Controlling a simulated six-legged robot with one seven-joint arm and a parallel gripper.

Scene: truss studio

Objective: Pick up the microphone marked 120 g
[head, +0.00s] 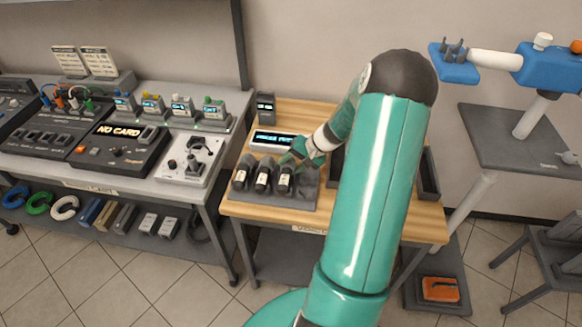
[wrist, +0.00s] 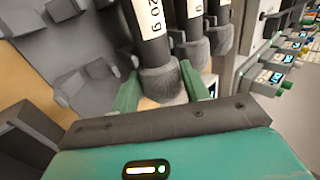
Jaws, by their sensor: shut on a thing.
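Three dark microphones with pale labels stand in a grey rack (head: 270,200) on the wooden table. My gripper (head: 298,158) is at the rightmost one (head: 285,180). In the wrist view, my gripper (wrist: 160,86) has its green fingers on both sides of that microphone's grey foam head (wrist: 162,84), shut on it. Its label (wrist: 150,18) shows "20 g", with the start cut off. Two more microphones, the middle one (head: 263,178) and the left one (head: 241,178), stand beside it. Their full labels are not readable.
Empty holders (wrist: 75,88) lie on the other side of the held microphone. A lit display (head: 272,140) and a small dark device (head: 266,106) stand behind the rack. A grey bench (head: 205,185) with equipment is at left. My arm hides part of the table.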

